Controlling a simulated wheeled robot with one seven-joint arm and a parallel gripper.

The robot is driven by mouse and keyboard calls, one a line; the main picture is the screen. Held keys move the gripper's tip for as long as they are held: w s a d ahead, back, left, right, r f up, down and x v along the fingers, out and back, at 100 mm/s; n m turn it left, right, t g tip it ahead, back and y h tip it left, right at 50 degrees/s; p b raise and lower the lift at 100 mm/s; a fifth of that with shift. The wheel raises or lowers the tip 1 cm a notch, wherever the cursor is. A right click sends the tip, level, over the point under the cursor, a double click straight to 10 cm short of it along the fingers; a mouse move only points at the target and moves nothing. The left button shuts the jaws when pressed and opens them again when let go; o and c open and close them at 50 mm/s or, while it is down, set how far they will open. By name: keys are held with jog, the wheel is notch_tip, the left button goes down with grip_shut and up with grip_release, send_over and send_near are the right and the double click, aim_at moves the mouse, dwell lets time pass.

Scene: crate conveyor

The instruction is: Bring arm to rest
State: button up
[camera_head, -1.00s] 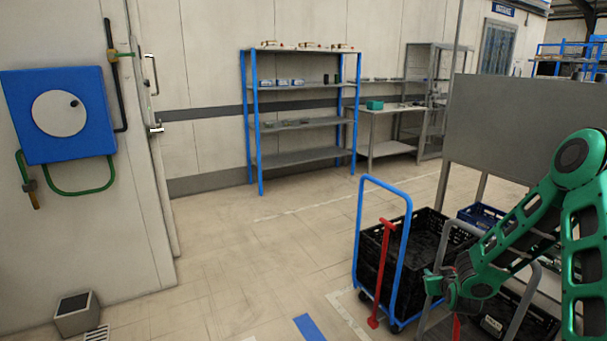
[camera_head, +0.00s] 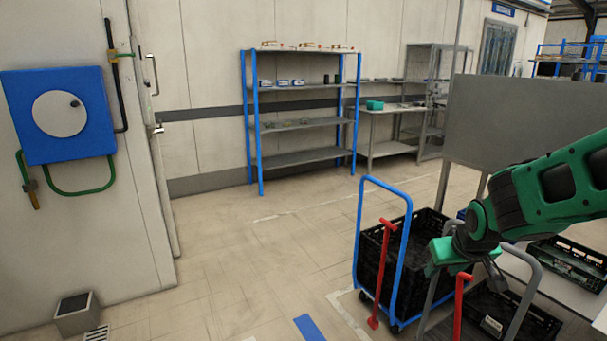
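My green and black arm reaches in from the right edge. At its end my gripper (camera_head: 440,262) hangs over the carts at the lower right. The fingers are small and partly turned away, so I cannot tell if they are open or shut. No held object is clear to see.
A blue-handled cart (camera_head: 359,236) carries black crates (camera_head: 372,262). A second cart with a grey handle (camera_head: 532,290) and a black crate (camera_head: 497,308) stands in front. A black crate (camera_head: 575,262) sits on a white surface. A grey panel (camera_head: 520,122) stands behind.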

jog(key=s+a+r+g+y, duration=0.1)
jog(key=s+a+r+g, duration=0.2)
jog(key=s, duration=1)
jog(key=s+d+m+g, duration=0.1)
jog(key=s+d+m, duration=0.2)
jog(key=s+d, duration=0.2)
jog(key=s+d+m+g, duration=0.2)
jog(key=s+d, duration=0.4)
jog(key=s, duration=0.5)
jog(key=shift+f+m+g, duration=0.3)
jog(key=shift+f+m, duration=0.05)
jog(key=shift+m, duration=0.45)
jog(key=shift+w, duration=0.1)
jog(key=shift+w+f, duration=0.25)
jog(key=shift+w, duration=0.35)
